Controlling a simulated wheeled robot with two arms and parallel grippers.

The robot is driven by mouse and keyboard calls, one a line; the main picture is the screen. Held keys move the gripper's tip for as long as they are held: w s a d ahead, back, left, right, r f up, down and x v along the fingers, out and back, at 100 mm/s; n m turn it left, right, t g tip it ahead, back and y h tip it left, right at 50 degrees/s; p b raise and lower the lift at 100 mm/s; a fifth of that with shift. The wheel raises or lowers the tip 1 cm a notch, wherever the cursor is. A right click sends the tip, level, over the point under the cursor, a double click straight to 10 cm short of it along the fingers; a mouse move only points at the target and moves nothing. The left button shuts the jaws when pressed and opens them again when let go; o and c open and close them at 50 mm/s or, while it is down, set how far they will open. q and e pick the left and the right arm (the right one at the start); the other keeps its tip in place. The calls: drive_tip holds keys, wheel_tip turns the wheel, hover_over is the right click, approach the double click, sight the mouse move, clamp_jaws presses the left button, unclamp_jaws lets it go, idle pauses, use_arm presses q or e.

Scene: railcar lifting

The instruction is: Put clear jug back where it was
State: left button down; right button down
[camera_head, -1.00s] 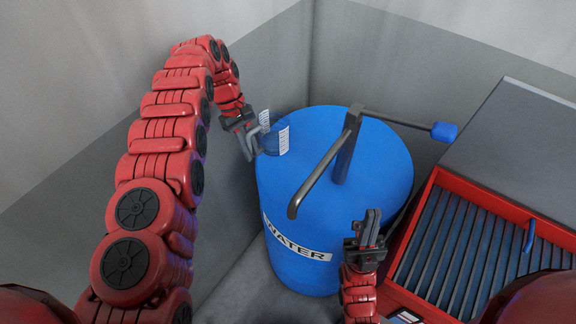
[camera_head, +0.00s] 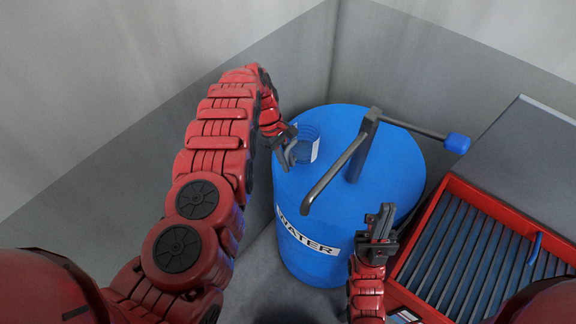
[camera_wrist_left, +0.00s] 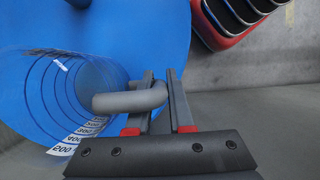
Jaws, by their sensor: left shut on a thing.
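The clear jug (camera_head: 308,145) has a white scale strip and a grey handle. It is over the top of the blue water barrel (camera_head: 395,170), left of the pump. In the left wrist view the jug (camera_wrist_left: 62,92) shows its graduations, and the grey handle (camera_wrist_left: 128,101) lies between my fingers. My left gripper (camera_head: 288,152) is shut on that handle; it also shows in the left wrist view (camera_wrist_left: 160,100). I cannot tell whether the jug's base touches the barrel lid. My right gripper (camera_head: 381,222) is in front of the barrel, apart from the jug, with its fingers close together.
A dark pump (camera_head: 366,145) with a long spout and a blue-tipped handle (camera_head: 457,143) stands on the barrel, close to the jug's right. A red slatted unit (camera_head: 470,250) stands at the right. Grey walls close in behind and to the left.

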use_arm(q)
drive_tip(key=shift+f, duration=0.35)
wheel_tip(320, 180, down, 3)
drive_tip(key=shift+a+r, duration=0.1)
drive_tip(key=shift+r, duration=0.1)
drive_tip(key=shift+f, duration=0.2)
drive_tip(key=shift+f, duration=0.1)
drive_tip(key=c, duration=0.8)
unclamp_jaws()
